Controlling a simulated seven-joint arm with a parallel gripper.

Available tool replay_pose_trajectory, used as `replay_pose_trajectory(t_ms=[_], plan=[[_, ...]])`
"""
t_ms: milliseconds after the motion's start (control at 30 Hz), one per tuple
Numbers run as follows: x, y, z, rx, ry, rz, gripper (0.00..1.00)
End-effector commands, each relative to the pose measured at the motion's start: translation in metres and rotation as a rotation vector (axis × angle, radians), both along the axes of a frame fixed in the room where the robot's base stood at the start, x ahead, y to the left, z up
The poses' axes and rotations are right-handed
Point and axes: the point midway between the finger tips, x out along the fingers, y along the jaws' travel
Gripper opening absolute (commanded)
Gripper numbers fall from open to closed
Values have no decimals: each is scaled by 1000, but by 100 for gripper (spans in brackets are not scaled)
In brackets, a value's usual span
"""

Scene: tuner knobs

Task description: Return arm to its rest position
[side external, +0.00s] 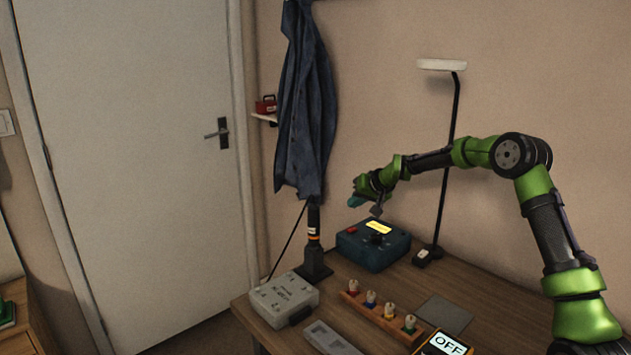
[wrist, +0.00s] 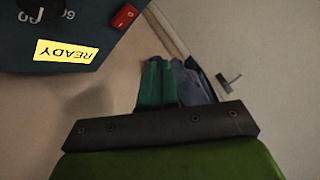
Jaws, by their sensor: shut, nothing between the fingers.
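My gripper (side external: 355,201) is in the air above and a little left of the dark teal tuner box, at the end of my bent green and black arm. In the wrist view its two teal fingers (wrist: 158,62) lie side by side, shut with nothing between them. They point toward the coat and door. The tuner box (side external: 372,252) stands on the table, apart from the gripper. It has a dark knob, a red switch and a lit yellow label. In the wrist view the box (wrist: 95,25) appears upside down, its label (wrist: 65,52) reading READY.
The wooden table (side external: 262,322) also holds a grey case (side external: 287,298), a rack (side external: 382,318) of coloured pegs, a grey tray (side external: 330,340) and a meter (side external: 443,344) reading OFF. A tall lamp (side external: 449,150) stands behind the arm. A blue coat (side external: 305,110) hangs left.

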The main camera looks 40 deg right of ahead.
Motion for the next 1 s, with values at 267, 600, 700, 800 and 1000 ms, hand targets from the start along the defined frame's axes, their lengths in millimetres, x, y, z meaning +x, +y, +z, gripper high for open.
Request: replay_pose_trajectory(t_ms=[267, 600, 700, 800, 1000], plan=[[-3, 3, -4, 21, 18, -3, 0], [-90, 78, -1, 70, 245, 48, 0], [-126, 108, 18, 55, 291, 68, 0], [-168, 138, 38, 39, 323, 86, 0], [-254, 187, 68, 18, 342, 117, 0]])
